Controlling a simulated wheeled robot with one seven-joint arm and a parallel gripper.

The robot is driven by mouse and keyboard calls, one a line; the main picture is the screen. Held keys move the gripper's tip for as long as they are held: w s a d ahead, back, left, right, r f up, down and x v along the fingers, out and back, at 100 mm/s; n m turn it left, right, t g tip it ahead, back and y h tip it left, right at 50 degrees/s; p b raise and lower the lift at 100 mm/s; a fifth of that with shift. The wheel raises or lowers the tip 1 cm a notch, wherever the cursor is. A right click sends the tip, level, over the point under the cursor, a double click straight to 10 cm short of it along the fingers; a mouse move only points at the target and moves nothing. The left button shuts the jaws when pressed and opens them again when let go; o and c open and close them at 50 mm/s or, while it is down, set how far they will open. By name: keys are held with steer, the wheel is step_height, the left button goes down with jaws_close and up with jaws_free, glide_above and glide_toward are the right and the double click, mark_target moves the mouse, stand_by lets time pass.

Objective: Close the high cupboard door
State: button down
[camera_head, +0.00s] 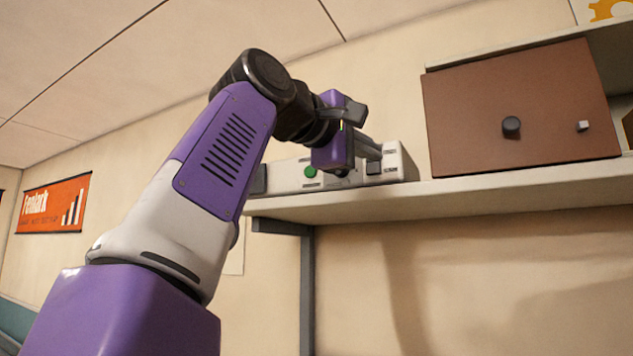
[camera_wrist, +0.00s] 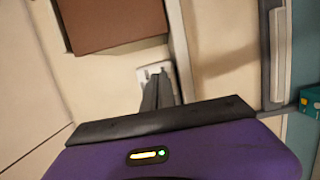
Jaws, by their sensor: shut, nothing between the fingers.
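The brown cupboard door (camera_head: 470,120) is at the upper right of the head view, with a dark round knob (camera_head: 511,126) and a small pale fitting near its right edge. A gap with a dark interior shows past that edge, so the door appears to stand partly open. Part of a brown panel, likely this door (camera_wrist: 110,22), shows at the top left of the wrist view. My gripper (camera_head: 371,150) is left of the door and apart from it, in front of the shelf. In the wrist view its fingers (camera_wrist: 160,82) are together and empty.
A pale shelf (camera_head: 450,196) runs under the cupboard on a dark bracket (camera_head: 307,285). A white box with a green button (camera_head: 290,177) sits on it, partly hidden behind my gripper. An orange poster (camera_head: 52,204) hangs at the left. The wall below the shelf is clear.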

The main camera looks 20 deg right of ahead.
mark_target(397, 162)
steer(key=p+x, duration=0.2)
steer(key=x, duration=0.7)
steer(key=shift+w+d+r+p, duration=0.1)
steer(key=shift+d+p, duration=0.3)
steer(key=shift+s+d, duration=1.3)
steer(key=shift+s, duration=0.25)
